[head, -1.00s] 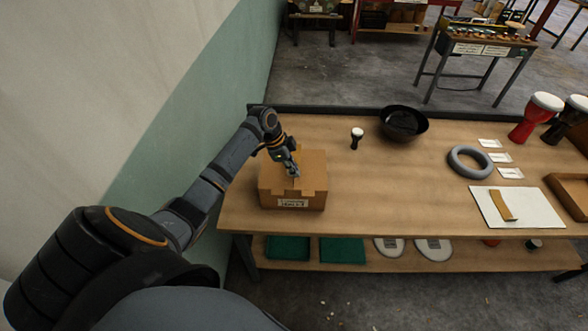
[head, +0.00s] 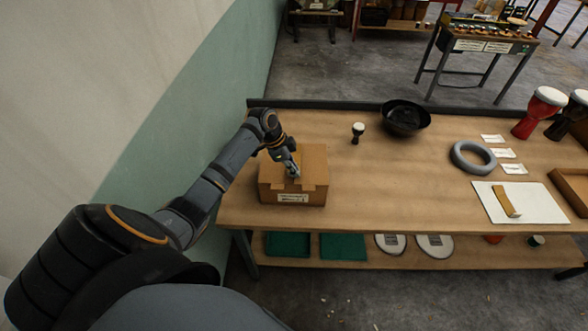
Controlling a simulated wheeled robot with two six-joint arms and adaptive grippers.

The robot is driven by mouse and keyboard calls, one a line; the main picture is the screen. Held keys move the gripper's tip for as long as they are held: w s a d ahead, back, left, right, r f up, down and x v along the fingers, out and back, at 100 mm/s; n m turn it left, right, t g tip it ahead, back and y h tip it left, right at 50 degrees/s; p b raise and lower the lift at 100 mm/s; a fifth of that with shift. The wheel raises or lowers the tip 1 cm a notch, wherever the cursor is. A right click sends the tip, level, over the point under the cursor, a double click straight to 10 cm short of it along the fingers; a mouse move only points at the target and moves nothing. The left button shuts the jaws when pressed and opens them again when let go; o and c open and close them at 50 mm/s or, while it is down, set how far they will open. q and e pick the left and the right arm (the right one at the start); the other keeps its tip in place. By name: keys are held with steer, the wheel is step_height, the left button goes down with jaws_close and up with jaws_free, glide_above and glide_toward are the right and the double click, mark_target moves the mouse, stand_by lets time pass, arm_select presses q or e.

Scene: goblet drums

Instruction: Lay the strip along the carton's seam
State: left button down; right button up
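The brown carton (head: 313,191) stands near the left end of the wooden table, its printed label (head: 292,198) facing me. My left gripper (head: 295,174) points down at the carton's top, near the middle of its front edge. The fingers look close together, but they are too small to tell whether they hold anything, and they hide part of the seam. A tan strip-like piece (head: 506,200) lies on a white board (head: 538,202) at the table's right; I cannot tell if it is the task's strip. My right gripper is not in view.
A small goblet drum (head: 358,132), a black bowl (head: 405,117) and a grey ring (head: 472,157) stand on the table. White cards (head: 502,154), larger drums (head: 539,112) and a wooden tray (head: 556,190) are at the right. The table's middle is clear.

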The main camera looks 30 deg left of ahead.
arm_select(q)
steer(key=shift+f, duration=0.45)
steer(key=c, duration=2)
jaws_free()
steer(key=shift+c, duration=0.2)
steer(key=o, duration=0.6)
steer(key=shift+a+r, duration=0.15)
steer(key=shift+r, duration=0.15)
steer(key=v, duration=1.1)
steer(key=shift+r, duration=0.2)
steer(key=shift+s+f, duration=0.1)
steer(key=shift+s, duration=0.05)
